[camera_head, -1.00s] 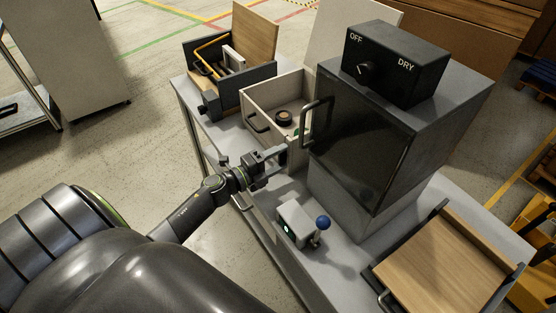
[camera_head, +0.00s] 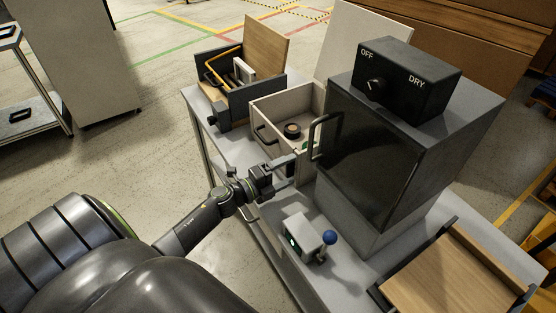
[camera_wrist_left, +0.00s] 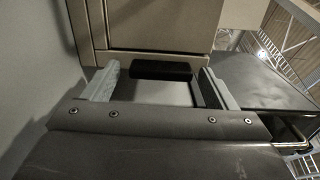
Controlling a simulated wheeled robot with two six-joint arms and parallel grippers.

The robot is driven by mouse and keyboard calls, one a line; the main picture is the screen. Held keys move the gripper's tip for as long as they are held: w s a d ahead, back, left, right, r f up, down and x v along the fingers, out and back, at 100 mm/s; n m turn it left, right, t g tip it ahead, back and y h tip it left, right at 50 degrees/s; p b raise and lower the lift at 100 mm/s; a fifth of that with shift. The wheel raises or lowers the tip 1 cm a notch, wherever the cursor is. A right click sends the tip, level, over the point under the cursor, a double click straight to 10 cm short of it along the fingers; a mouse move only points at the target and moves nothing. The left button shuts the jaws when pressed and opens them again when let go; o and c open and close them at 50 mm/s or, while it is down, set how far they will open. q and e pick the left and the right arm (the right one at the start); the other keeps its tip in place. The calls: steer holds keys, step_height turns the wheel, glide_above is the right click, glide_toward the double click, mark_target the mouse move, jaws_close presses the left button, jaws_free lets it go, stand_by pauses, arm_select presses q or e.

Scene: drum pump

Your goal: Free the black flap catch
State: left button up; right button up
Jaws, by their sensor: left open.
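My left gripper (camera_head: 284,173) is open beside the near corner of a pale open-topped box (camera_head: 298,165), left of the dark cabinet. In the left wrist view its two fingers (camera_wrist_left: 157,88) stand apart. A short black block (camera_wrist_left: 160,71) lies between and just beyond the fingertips, under a beige panel (camera_wrist_left: 155,35). It may be the black flap catch. I see a gap between it and both fingers. In the head view I cannot make out this block behind the gripper. My right gripper is not in view.
The dark cabinet (camera_head: 370,160) with a black handle (camera_head: 315,135) and an OFF/DRY knob box (camera_head: 408,78) stands to the right. A grey block with a blue-knobbed lever (camera_head: 330,237) is nearer. A grey open box (camera_head: 238,98) with a wooden lid is behind left.

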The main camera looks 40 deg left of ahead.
arm_select(q)
steer(key=b+v, duration=0.3)
steer(key=v, duration=1.4)
steer(key=shift+s+b, duration=0.2)
steer(key=shift+b, duration=0.2)
